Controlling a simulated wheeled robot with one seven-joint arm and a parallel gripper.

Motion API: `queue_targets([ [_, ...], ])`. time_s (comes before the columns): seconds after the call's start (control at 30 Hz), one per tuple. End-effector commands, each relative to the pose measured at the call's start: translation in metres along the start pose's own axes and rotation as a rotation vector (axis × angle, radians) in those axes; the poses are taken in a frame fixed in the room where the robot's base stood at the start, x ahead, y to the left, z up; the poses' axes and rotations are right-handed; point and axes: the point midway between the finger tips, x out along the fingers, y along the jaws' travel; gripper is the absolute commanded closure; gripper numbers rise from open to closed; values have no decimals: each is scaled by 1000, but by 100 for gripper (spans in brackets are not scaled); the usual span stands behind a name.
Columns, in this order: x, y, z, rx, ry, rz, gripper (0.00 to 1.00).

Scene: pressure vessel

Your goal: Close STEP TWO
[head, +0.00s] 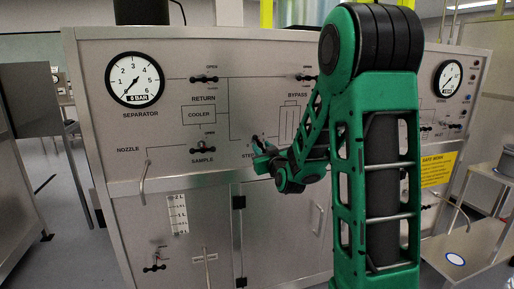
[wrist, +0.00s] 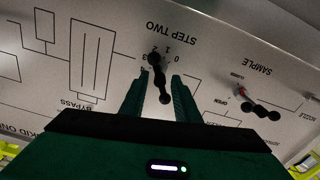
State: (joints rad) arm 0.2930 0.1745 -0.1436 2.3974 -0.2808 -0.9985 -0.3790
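The STEP TWO valve handle (wrist: 161,80) is a black knobbed lever on the grey panel, with a small numbered scale around its pivot. In the wrist view, where the panel lettering is upside down, it lies between the two green fingers of my gripper (wrist: 160,76). The fingers are apart, one on each side of the lever, with visible gaps. In the head view my gripper (head: 262,157) is at the panel and covers part of the STEP TWO label. Which number the lever marks is too small to tell.
The SAMPLE valve (head: 204,148) is on the panel left of my gripper; it also shows in the wrist view (wrist: 258,103). The RETURN valve (head: 204,79) and BYPASS valve (head: 306,77) are above. A bent nozzle pipe (head: 144,178) sticks out at left. A side table (head: 480,235) stands at right.

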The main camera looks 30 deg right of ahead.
Motion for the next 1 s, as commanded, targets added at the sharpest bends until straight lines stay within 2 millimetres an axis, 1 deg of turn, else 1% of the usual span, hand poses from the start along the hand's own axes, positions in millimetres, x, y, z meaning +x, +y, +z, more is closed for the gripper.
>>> queue_targets([
  [0.03, 9, -2, 0, -1, 0, -3, 71],
  [0.1, 19, -2, 0, -2, 1, -3, 71],
  [0.2, 30, -2, 0, -1, 1, -3, 71],
  [0.3, 36, -2, 0, -2, 0, -4, 71],
  [0.43, 40, -2, 0, -1, 0, -3, 71],
  [0.67, 40, -2, 0, 0, 0, -4, 71],
  [0.7, 40, -2, 0, 0, 0, -4, 81],
  [0.77, 40, -2, 0, 0, 0, -4, 95],
  [0.8, 40, -3, 0, 0, 0, -4, 100],
  [1.0, 40, -3, 0, 1, 0, -6, 100],
])
